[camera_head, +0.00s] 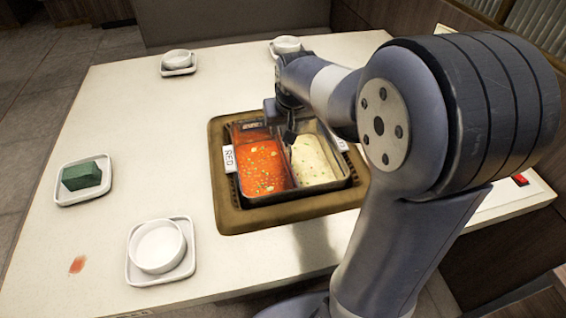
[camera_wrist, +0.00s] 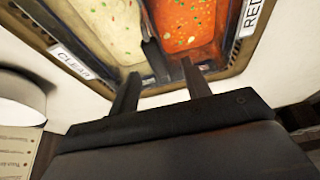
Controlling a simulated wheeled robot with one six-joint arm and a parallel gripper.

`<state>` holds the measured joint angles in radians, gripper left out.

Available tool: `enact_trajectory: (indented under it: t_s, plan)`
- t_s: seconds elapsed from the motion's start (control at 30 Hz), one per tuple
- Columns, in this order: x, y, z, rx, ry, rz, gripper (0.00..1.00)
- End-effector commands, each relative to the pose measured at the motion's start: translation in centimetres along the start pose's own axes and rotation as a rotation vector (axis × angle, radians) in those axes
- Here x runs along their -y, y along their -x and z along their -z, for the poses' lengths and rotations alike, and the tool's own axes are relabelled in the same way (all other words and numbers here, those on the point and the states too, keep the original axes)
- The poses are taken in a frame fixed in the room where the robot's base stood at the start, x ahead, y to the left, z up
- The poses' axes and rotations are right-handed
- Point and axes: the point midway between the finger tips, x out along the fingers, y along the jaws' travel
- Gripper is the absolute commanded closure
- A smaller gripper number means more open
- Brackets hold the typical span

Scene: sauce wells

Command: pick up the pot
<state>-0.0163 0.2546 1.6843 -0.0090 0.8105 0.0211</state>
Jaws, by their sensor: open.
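The pot (camera_head: 297,196) is a metal two-part pan sunk in a brown frame (camera_head: 228,215) in the table. Red broth (camera_head: 264,160) fills its left half and pale broth (camera_head: 315,160) its right half, with a divider between. My gripper (camera_head: 289,136) is over the pot's far side, near the divider. In the wrist view my gripper (camera_wrist: 160,75) is open, its two dark fingers on either side of the divider's end (camera_wrist: 155,58) at the pot's edge. I cannot tell whether the fingers touch it. Nothing is held.
A white bowl (camera_head: 158,246) on a square plate stands front left. A green block (camera_head: 82,176) lies on a plate at left, near a red stain (camera_head: 77,264). More bowls stand at the back left (camera_head: 178,59) and back (camera_head: 286,44). A RED label (camera_head: 229,158) marks the frame.

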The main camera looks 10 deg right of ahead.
Motion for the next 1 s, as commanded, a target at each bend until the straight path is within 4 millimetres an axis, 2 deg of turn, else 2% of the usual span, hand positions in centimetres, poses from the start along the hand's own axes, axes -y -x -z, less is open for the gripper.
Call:
enact_trajectory:
  t_s: [0.1,0.27,0.6,0.9,1.0]
  plan:
    - [0.0,-1.9,-0.1,0.002,0.0,0.0,0.55]
    - [-0.1,-2.9,0.0,0.001,0.0,0.0,0.55]
    - [-0.6,-7.2,0.2,0.002,0.0,0.0,0.55]
    - [-0.6,-7.7,0.3,-0.001,0.0,0.0,0.55]
    - [-0.6,-7.7,0.3,-0.001,0.0,0.0,0.61]
